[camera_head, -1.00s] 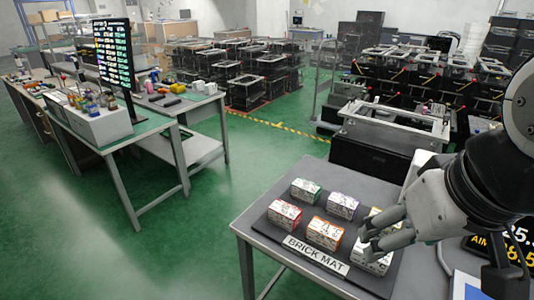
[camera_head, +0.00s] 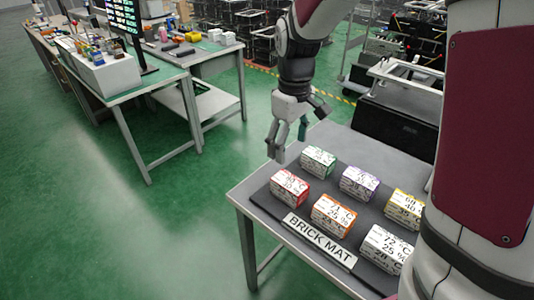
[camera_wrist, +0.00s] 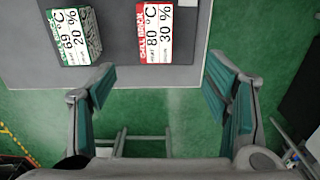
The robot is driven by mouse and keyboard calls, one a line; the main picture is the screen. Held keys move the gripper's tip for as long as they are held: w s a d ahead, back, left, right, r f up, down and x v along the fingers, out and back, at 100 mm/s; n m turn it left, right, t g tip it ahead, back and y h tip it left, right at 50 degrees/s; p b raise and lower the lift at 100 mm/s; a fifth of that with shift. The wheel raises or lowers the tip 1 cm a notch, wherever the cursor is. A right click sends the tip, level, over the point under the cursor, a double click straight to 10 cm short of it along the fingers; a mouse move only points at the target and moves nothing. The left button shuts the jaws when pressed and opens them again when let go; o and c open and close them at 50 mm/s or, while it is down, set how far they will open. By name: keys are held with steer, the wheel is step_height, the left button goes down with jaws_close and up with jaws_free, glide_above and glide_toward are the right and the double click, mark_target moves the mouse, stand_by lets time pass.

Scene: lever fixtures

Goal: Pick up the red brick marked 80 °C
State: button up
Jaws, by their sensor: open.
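The red brick (camera_head: 289,190) lies at the left front of the brick mat in the head view, with a white label on it. In the wrist view the red brick (camera_wrist: 155,33) reads 80 °C and 30 %, near the grey table edge. My gripper (camera_head: 288,145) is open and empty, up above the table's left side, behind the red brick in the picture. In the wrist view my gripper (camera_wrist: 158,85) has its fingers spread wide, with green floor between them and the red brick beyond the tips, apart from them.
The green brick (camera_head: 318,161) is close beside the red one. Orange (camera_head: 333,216), purple (camera_head: 359,184), yellow (camera_head: 404,209) and white (camera_head: 386,248) bricks share the dark mat (camera_head: 266,203). My arm blocks the right side. Open floor lies left of the table (camera_head: 239,193).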

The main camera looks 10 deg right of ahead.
mark_target(290, 182)
steer(key=f, duration=0.9)
steer(key=shift+w+a, duration=0.15)
steer(key=shift+w, duration=0.15)
steer(key=f, duration=0.3)
steer(key=d+f, duration=0.1)
steer(key=shift+s+d+f+b, duration=0.1)
steer(key=shift+s+f+b, duration=0.2)
steer(key=shift+f, duration=0.4)
steer(key=shift+f, duration=0.25)
steer(key=shift+c, duration=0.2)
steer(key=c, duration=1.5)
